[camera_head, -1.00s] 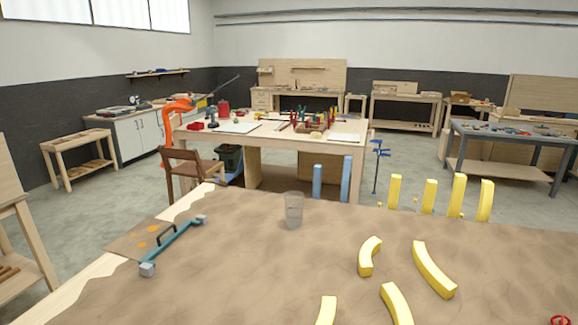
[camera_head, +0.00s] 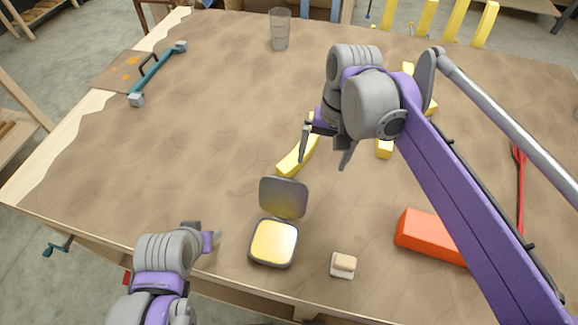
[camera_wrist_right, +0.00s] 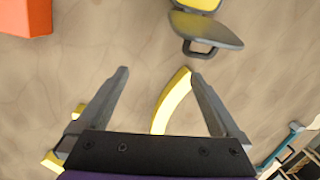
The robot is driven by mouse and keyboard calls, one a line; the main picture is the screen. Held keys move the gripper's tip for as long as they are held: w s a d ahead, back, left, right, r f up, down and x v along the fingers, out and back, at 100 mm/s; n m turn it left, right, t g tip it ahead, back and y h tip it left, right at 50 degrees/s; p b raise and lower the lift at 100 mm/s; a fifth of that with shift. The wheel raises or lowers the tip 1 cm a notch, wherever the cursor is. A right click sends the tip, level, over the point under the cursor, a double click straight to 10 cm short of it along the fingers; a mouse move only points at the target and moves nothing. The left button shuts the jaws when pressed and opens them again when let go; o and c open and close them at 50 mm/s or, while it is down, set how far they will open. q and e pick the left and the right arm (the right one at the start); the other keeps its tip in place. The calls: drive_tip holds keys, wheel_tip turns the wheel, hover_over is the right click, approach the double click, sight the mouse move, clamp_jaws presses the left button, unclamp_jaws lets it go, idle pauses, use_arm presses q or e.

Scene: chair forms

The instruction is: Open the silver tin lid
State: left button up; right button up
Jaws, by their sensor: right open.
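The silver tin (camera_head: 274,243) stands near the table's front edge with its yellow inside showing. Its grey lid (camera_head: 284,197) is raised at the back of the tin, tilted up on the hinge side. The lid (camera_wrist_right: 205,31) also shows at the top of the right wrist view, with part of the tin (camera_wrist_right: 198,4) cut off by the edge. My right gripper (camera_head: 325,160) is open and empty, above and behind the lid, apart from it. Its spread fingers (camera_wrist_right: 160,73) show in the wrist view. My left gripper (camera_head: 210,238) is left of the tin; its jaw gap is unclear.
A yellow curved block (camera_head: 297,162) lies behind the lid, under my right gripper. An orange-red block (camera_head: 430,238) and a small beige-topped piece (camera_head: 343,264) lie to the right. A glass (camera_head: 280,30) stands at the back. The table's left middle is clear.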

sight(285, 192)
drive_tip(key=w+a+r+m+g, duration=0.1)
drive_tip(key=w+a+r+g, duration=0.2)
drive_tip(key=w+a+r, duration=0.15)
drive_tip(key=s+a+f, duration=0.1)
drive_tip(key=f, duration=0.4)
drive_tip(key=s+a+f+g, duration=0.1)
drive_tip(key=s+f, duration=0.1)
drive_tip(key=f, duration=0.3)
drive_tip(key=shift+s+a+f+b, duration=0.15)
drive_tip(key=shift+s+a+b, duration=0.15)
drive_tip(key=shift+a, duration=0.1)
clamp_jaws()
